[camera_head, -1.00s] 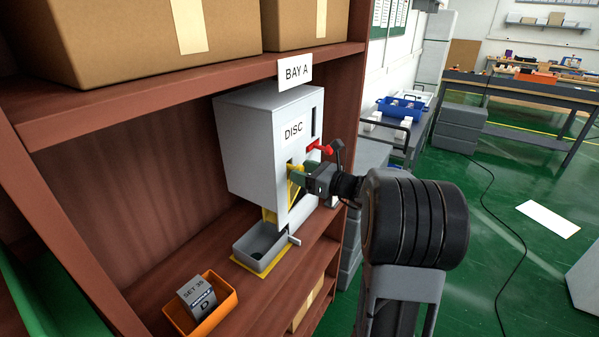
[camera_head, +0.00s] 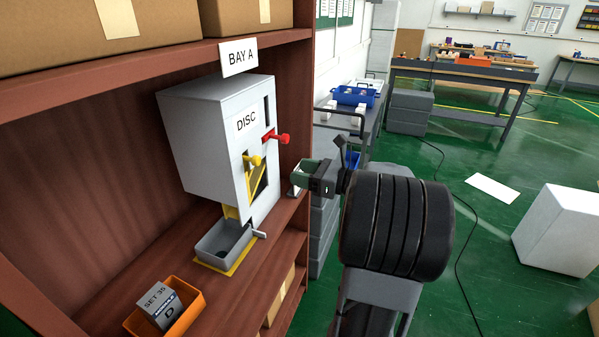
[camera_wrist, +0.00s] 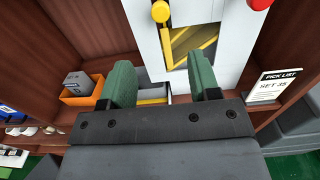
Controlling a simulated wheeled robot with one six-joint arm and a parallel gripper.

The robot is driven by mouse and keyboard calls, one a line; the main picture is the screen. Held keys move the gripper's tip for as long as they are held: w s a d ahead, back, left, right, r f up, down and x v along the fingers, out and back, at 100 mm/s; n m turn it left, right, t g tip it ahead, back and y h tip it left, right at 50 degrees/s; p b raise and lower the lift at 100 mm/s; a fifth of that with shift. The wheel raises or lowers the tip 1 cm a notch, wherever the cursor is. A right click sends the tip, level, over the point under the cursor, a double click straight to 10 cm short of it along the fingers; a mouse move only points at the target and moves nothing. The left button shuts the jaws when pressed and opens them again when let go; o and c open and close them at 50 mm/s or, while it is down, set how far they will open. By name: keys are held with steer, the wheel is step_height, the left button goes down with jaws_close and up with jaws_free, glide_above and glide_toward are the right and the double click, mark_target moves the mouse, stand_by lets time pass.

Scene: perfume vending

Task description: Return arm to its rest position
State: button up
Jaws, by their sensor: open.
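My gripper (camera_head: 303,172) is open and empty in the head view, to the right of the white DISC dispenser (camera_head: 215,130) and apart from it. In the wrist view my gripper's two green fingers (camera_wrist: 162,85) stand apart with nothing between them. The dispenser front also shows in the wrist view (camera_wrist: 152,45), with a yellow knob (camera_wrist: 160,11) and a yellow slanted plate in its window.
A grey tray (camera_head: 203,247) sits under the dispenser. An orange bin (camera_head: 190,317) holds a grey box marked SET 35. A pick list card (camera_wrist: 272,88) stands on the shelf. A blue bin (camera_head: 355,96) sits on a trolley.

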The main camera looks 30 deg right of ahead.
stand_by(0.4)
steer(key=s+a+f+n+g+h, duration=0.2)
steer(key=s+a+f+n+g, duration=0.25)
steer(key=f+n, duration=0.2)
steer(key=s+a+f+n+g+h, duration=0.2)
steer(key=s+a+f+n+g, duration=0.15)
steer(key=f+n+g, duration=0.3)
steer(key=s+a+r+n+h, duration=0.1)
steer(key=s+a+n+h, duration=0.1)
steer(key=a+n, duration=0.3)
steer(key=s+a+r+n+h, duration=0.1)
steer(key=s+a+n+h, duration=0.2)
steer(key=n, duration=0.8)
steer(key=a+h, duration=0.1)
steer(key=a, duration=0.1)
steer(key=shift+s+a+r, duration=0.2)
steer(key=shift+a+r, duration=0.15)
steer(key=shift+a, duration=0.05)
